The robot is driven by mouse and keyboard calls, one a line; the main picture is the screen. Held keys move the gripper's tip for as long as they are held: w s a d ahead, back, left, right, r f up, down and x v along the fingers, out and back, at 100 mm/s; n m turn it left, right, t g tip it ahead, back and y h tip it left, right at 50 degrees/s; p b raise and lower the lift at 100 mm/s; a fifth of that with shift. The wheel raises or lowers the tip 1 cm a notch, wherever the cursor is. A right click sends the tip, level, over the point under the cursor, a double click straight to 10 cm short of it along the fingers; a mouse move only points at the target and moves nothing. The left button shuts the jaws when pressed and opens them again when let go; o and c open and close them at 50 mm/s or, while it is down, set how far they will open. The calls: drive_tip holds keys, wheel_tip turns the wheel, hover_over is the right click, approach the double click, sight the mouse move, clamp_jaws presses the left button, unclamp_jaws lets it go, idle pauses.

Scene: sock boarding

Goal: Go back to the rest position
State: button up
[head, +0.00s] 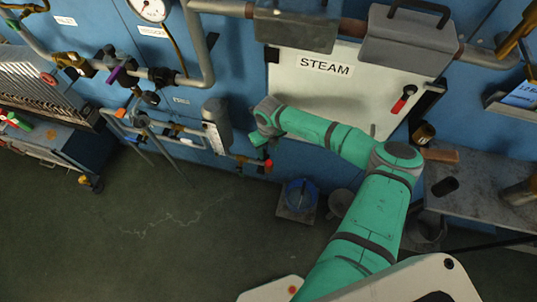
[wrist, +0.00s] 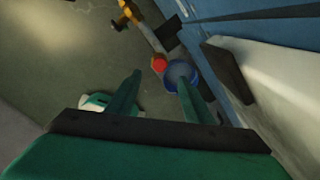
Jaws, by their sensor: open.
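My green arm reaches up from the lower right of the head view, in front of the white STEAM panel (head: 325,85), and bends down at its wrist. My gripper (wrist: 158,80) shows in the wrist view with its two green fingers spread apart and nothing seen between them. In the head view the gripper is small and hard to make out beside the pipework, left of the panel. A blue round object (wrist: 178,72) shows behind the right fingertip, and a red round part (wrist: 159,63) lies just beyond the fingertips; contact cannot be told.
Pipes with valves (head: 165,77) run along the blue wall at left. A blue-topped item (head: 300,194) stands on the floor below the arm, near a grey bucket (head: 341,203). A grey bench (head: 485,185) is at right. The green floor (head: 130,230) at lower left is clear.

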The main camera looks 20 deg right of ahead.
drive_tip(key=shift+r, duration=0.65)
drive_tip(key=shift+a, duration=0.1)
